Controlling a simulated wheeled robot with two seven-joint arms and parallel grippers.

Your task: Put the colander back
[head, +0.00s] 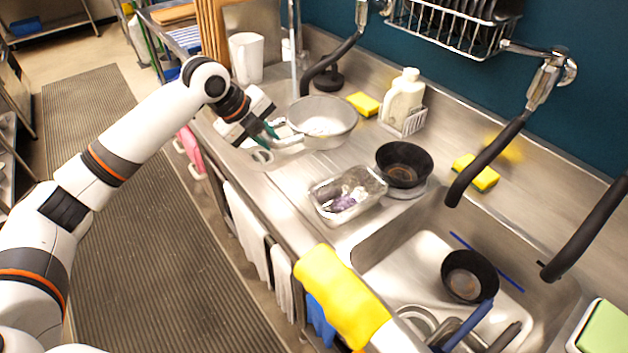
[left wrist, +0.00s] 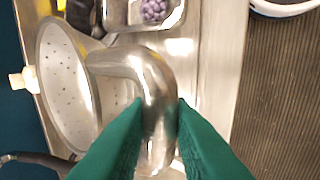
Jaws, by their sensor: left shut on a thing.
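The colander (head: 322,118) is a grey metal bowl on the steel counter at the back left of the sink, in the head view. In the left wrist view its perforated bowl (left wrist: 65,85) shows at the left, with a curved shiny handle (left wrist: 150,75) reaching between my fingers. My left gripper (head: 270,131) is at the colander's left side. Its green fingers (left wrist: 158,115) are shut on the handle. Whether the colander's base touches the counter is hard to tell. My right gripper is not in view.
A clear tray (head: 348,193) with purple pieces and a black bowl (head: 404,163) stand right of the colander. A soap bottle (head: 403,95) and yellow sponge (head: 363,103) are behind it. The sink (head: 420,262) holds another black bowl (head: 469,275). A white container (head: 246,58) stands at the far left.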

